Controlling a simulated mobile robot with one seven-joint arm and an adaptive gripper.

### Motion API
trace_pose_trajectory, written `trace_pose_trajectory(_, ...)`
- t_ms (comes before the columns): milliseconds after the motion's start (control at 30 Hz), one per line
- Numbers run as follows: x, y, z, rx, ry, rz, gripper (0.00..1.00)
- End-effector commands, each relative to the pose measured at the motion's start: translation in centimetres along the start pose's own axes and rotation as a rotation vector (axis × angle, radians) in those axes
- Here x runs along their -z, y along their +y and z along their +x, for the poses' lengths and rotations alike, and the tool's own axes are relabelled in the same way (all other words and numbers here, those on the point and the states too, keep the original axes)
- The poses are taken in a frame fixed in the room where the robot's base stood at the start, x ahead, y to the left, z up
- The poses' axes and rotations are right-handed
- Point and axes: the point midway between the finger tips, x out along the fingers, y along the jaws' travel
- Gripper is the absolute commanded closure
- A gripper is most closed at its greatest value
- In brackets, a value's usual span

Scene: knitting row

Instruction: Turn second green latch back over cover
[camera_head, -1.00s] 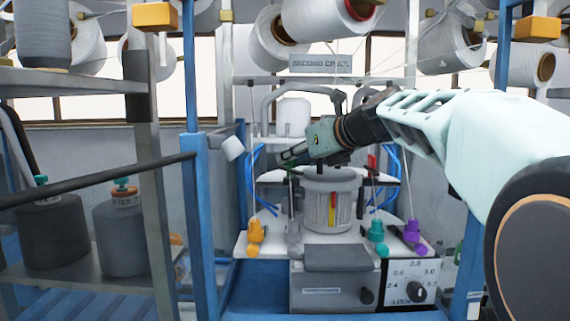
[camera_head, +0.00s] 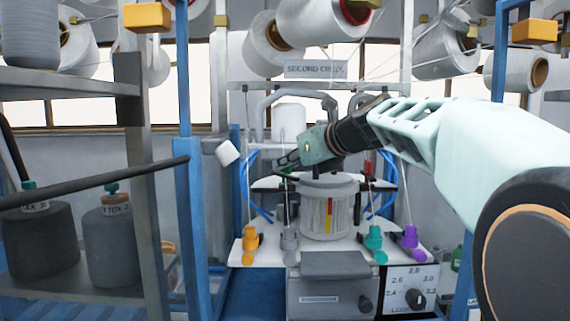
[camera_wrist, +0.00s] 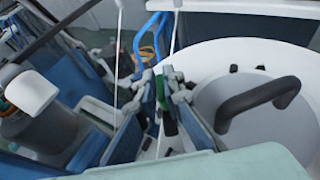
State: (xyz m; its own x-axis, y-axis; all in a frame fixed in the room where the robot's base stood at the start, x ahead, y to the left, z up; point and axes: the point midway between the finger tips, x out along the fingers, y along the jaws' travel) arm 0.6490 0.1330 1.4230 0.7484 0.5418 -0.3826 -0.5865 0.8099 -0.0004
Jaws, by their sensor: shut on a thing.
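My gripper (camera_head: 286,162) is at the left side of the grey ribbed cylinder (camera_head: 318,212) on the machine. In the wrist view my gripper (camera_wrist: 161,82) has its fingertips closed around a narrow green latch (camera_wrist: 160,92). Only a thin strip of the latch shows between the fingers. The pale round cover (camera_wrist: 208,92) with a dark curved handle (camera_wrist: 258,103) lies to the right of the fingers. I cannot tell whether the latch touches the cover.
A red part (camera_head: 369,168) stands right of the cylinder. Orange (camera_head: 250,240), grey, teal (camera_head: 375,238) and purple (camera_head: 411,238) pegs stand on the white plate. Thin yarns run down near the gripper. A blue post (camera_head: 188,215) and dark rail are to the left.

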Motion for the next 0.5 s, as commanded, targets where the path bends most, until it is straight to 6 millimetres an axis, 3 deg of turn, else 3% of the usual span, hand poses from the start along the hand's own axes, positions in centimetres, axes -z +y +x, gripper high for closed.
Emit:
trace_pose_trajectory(267, -0.21, -0.19, -0.09, -0.082, 0.002, -0.031, 1.00)
trace_pose_trajectory(500, -0.65, -0.26, -0.23, -0.255, 0.002, -0.099, 1.00)
